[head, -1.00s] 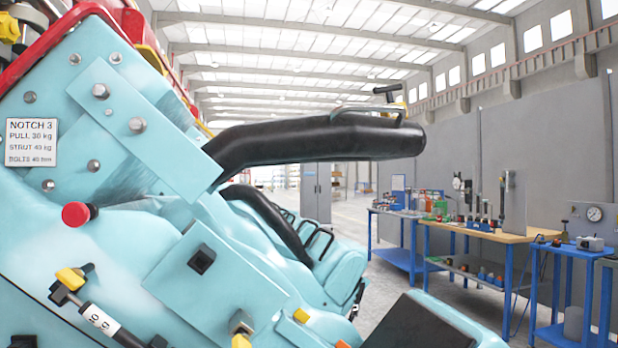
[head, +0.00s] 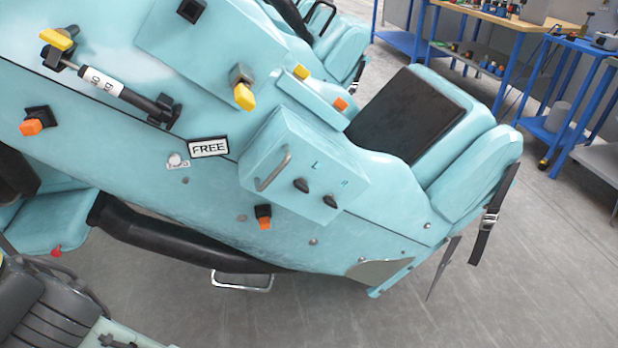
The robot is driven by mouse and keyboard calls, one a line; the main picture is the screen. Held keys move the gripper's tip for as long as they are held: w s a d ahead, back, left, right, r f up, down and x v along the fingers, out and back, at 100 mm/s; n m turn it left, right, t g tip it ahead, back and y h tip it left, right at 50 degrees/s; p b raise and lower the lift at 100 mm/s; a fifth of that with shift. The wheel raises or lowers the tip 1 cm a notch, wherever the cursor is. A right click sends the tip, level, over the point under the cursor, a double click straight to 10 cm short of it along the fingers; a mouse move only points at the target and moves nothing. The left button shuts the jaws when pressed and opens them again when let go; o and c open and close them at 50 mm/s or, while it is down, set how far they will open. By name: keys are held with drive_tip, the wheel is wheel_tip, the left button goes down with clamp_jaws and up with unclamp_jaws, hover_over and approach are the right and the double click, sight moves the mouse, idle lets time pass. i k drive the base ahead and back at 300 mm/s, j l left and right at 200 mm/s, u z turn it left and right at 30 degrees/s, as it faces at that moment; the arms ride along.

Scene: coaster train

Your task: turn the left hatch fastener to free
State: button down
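In the head view, a teal hatch panel (head: 285,145) stands out from the side of the teal coaster car. It has a metal bar handle (head: 273,171) on its left part. Two small black fasteners sit on its right part. The left fastener (head: 301,185) is below a letter L, and the right fastener (head: 331,201) is below a small mark too blurred to read. Both black knobs look slanted the same way. A white FREE label (head: 208,147) is on the car, left of the panel. My gripper is not seen.
Yellow-tipped latch (head: 243,92), orange-tipped latch (head: 264,217) and a black-and-white strut (head: 115,92) stick out around the panel. A black padded tube (head: 170,245) runs below. A dark ribbed part (head: 50,312) fills the lower left. Grey floor (head: 350,320) is clear; blue workbenches (head: 560,120) stand behind.

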sight(299, 183)
drive_tip(key=k+j+z, duration=0.2)
drive_tip(key=z, duration=0.15)
drive_tip(key=k+j+z, duration=0.1)
drive_tip(key=k+z, duration=0.25)
drive_tip(key=i, duration=0.1)
